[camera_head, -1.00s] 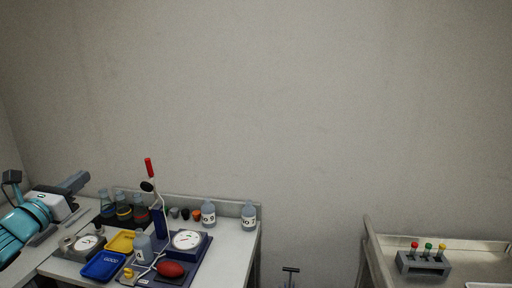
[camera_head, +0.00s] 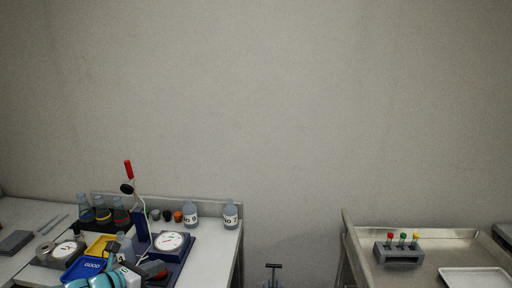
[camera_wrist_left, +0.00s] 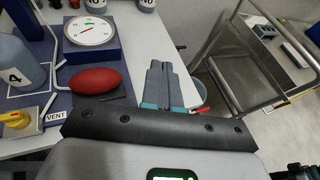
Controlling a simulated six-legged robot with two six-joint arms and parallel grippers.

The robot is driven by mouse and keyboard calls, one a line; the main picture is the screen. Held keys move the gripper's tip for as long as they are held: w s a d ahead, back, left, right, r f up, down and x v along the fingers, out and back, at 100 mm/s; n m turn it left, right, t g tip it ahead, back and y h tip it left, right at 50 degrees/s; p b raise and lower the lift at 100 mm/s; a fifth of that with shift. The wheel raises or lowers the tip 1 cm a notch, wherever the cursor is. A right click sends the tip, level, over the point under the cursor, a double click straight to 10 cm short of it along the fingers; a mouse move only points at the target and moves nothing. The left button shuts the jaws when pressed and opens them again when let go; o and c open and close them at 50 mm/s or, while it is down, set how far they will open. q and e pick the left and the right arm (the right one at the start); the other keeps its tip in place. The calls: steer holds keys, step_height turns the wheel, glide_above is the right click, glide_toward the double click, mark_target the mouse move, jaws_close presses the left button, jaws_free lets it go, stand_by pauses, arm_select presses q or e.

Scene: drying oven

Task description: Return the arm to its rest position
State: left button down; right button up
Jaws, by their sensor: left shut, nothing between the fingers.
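I cannot tell the height above the bench. My arm hides part of the blue tray and bottle in the head view. My right gripper is not in view.
A dial gauge (camera_head: 170,241) stands on a blue base by the gripper. Bottles (camera_head: 230,214) line the bench's back. The blue GOOD tray (camera_head: 84,268) and yellow tray (camera_head: 101,244) lie left. A steel cart (camera_head: 440,262) with a tube rack (camera_head: 399,256) stands right, across a gap.

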arm_select(q)
steer(key=s+d+f+m+g, duration=0.4)
steer(key=s+d+f+g, duration=0.15)
steer(key=s+f, duration=0.35)
steer(key=s+d+f+m+g, duration=0.4)
steer(key=s+d+f, duration=0.35)
steer(key=f, duration=0.45)
steer(key=s+d+f+m+g+y, duration=0.1)
steer(key=s+f+m, duration=0.3)
steer(key=s+m, duration=0.5)
steer(key=s+d+f+m+g+y, duration=0.1)
steer(key=s+f+m, duration=0.3)
steer(key=s+m, duration=0.5)
steer(key=m+y, duration=0.1)
steer(key=m, duration=0.2)
